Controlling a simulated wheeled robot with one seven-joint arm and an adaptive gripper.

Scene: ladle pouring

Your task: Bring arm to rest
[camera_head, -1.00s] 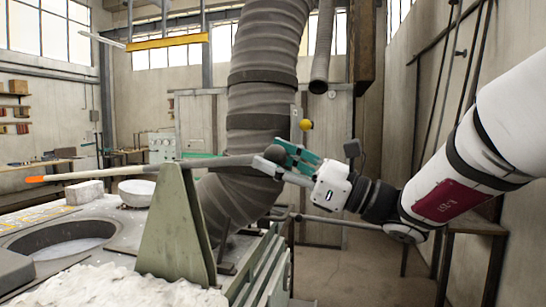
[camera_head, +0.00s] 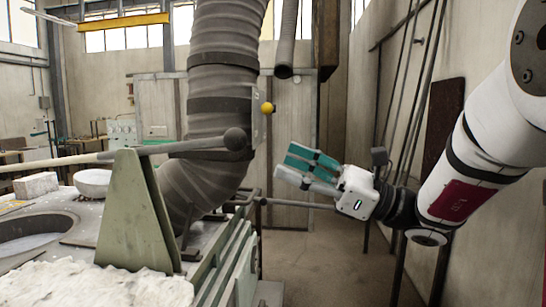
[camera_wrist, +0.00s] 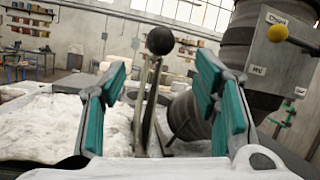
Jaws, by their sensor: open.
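My gripper (camera_head: 302,170) is open and empty in the head view, to the right of the ladle handle and apart from it. Its teal finger pads also show in the wrist view (camera_wrist: 160,100), spread apart. The ladle's long handle (camera_head: 185,147) rests across the top of a green triangular stand (camera_head: 137,215). The handle ends in a dark ball (camera_head: 235,139). In the wrist view the ball (camera_wrist: 160,40) shows beyond and between the fingers, with clear space around it. The ladle's far end is out of view.
A thick grey duct (camera_head: 222,90) rises behind the stand. A yellow knob (camera_head: 267,108) is beside it. A round furnace opening (camera_head: 38,235) and a white bowl (camera_head: 92,182) are at left. White lumpy material (camera_head: 95,287) lies in front. Open floor (camera_head: 320,265) lies below my gripper.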

